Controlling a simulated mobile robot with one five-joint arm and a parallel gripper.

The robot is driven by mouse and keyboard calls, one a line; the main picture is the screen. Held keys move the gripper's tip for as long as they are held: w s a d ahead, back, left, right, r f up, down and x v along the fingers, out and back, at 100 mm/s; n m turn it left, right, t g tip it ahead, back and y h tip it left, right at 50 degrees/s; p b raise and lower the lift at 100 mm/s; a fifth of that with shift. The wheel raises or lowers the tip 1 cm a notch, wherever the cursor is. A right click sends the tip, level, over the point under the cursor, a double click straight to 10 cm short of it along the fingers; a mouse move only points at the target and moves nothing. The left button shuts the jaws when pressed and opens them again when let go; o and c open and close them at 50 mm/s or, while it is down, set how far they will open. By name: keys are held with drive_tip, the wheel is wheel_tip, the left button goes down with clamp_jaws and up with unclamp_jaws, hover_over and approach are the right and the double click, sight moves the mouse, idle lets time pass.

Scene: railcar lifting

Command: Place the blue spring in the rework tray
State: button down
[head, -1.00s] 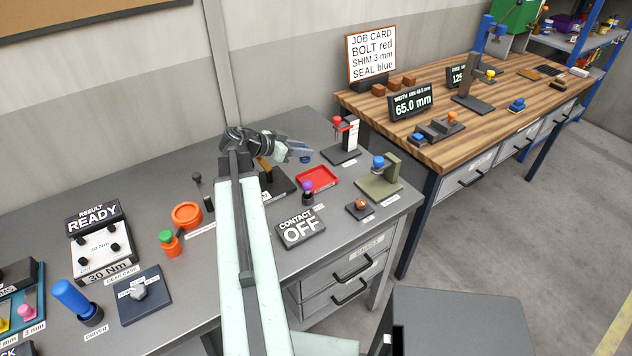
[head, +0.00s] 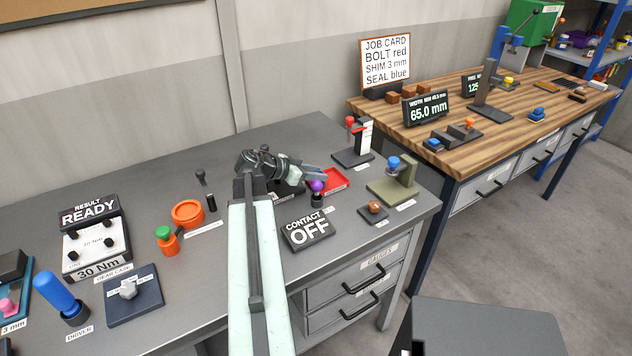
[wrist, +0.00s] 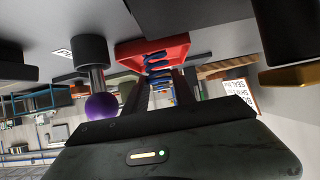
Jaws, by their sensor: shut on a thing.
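The blue spring (wrist: 159,72) shows in the wrist view as a coil between my two fingers. My gripper (head: 324,175) is shut on it; in the head view the spring is hard to make out. The red rework tray (head: 341,178) lies on the grey bench, partly hidden behind my gripper. In the wrist view the tray (wrist: 128,50) lies beyond the fingertips, with the spring seen against it. I cannot tell whether the spring touches the tray.
A purple-knobbed post (head: 317,187) stands close in front of my gripper. Near the tray are a red-topped gauge stand (head: 353,152), a green stand with a blue knob (head: 397,178) and the contact sign (head: 308,231). A wooden bench (head: 460,128) is at the right.

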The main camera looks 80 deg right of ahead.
drive_tip(key=shift+f, duration=0.3)
drive_tip(key=c, duration=1)
unclamp_jaws()
drive_tip(key=shift+c, duration=0.2)
drive_tip(key=shift+r, duration=0.1)
drive_tip(key=shift+r+p, duration=0.3)
drive_tip(key=shift+p, duration=0.15)
drive_tip(key=p+v, duration=0.5)
drive_tip(key=v, duration=0.6)
drive_tip(key=shift+w+a, duration=0.3)
